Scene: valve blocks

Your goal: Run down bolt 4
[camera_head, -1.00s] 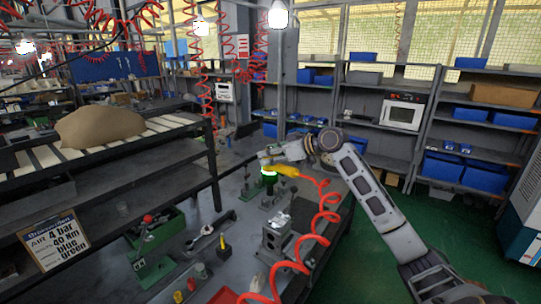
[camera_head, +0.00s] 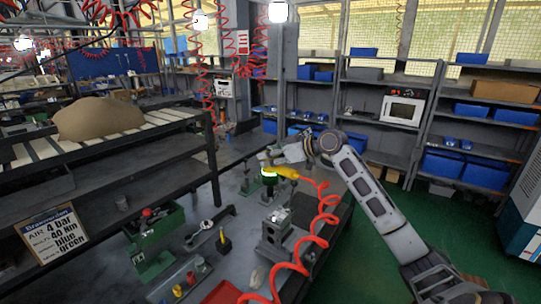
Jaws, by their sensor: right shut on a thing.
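My right gripper (camera_head: 272,158) is shut on a yellow power tool (camera_head: 287,172) above the grey workbench. A red coiled hose (camera_head: 322,220) runs from the tool down to the bench front. The tool has a bright yellow-green ring (camera_head: 268,173) at its head, and its dark lower end points down. A grey metal valve block (camera_head: 275,236) stands on the bench, nearer than the tool. Bolt 4 cannot be made out, and I cannot tell whether the tool tip touches anything. My left gripper is not in view.
A green metal box (camera_head: 160,228) with a red knob stands at the bench's left. A dark wrench-like tool (camera_head: 210,226) lies beside it. A red tray (camera_head: 222,292) is at the front. Green floor lies open at right.

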